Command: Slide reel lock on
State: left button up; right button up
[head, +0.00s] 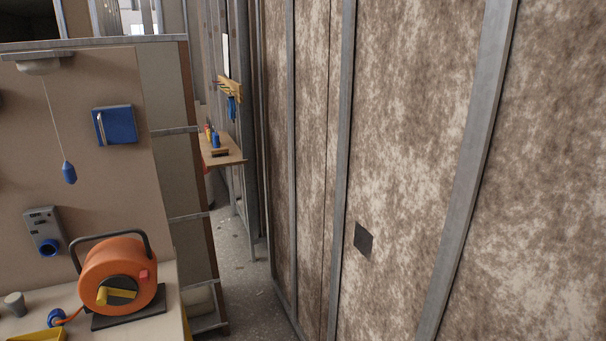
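An orange cable reel (103,262) with a black carrying handle stands on a dark base on the counter at the lower left of the head view. On its front face are a dark hub, a yellow bar-shaped part (117,294) and a small red-pink piece (144,275). I cannot tell from here which of these is the reel lock or how it is set. An orange cable runs from the reel to a blue plug (57,317) at its left. Neither of my grippers shows in the head view.
The counter (174,324) also holds a grey cup-like piece (15,303) and a yellow tray edge (38,336). Behind are a blue wall box (115,125), a blue pull-cord handle (69,173) and a wall socket (45,231). A narrow floor passage lies between counter and insulated wall (400,150).

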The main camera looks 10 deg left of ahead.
aim_at(145, 275)
jog(key=u, duration=1.4)
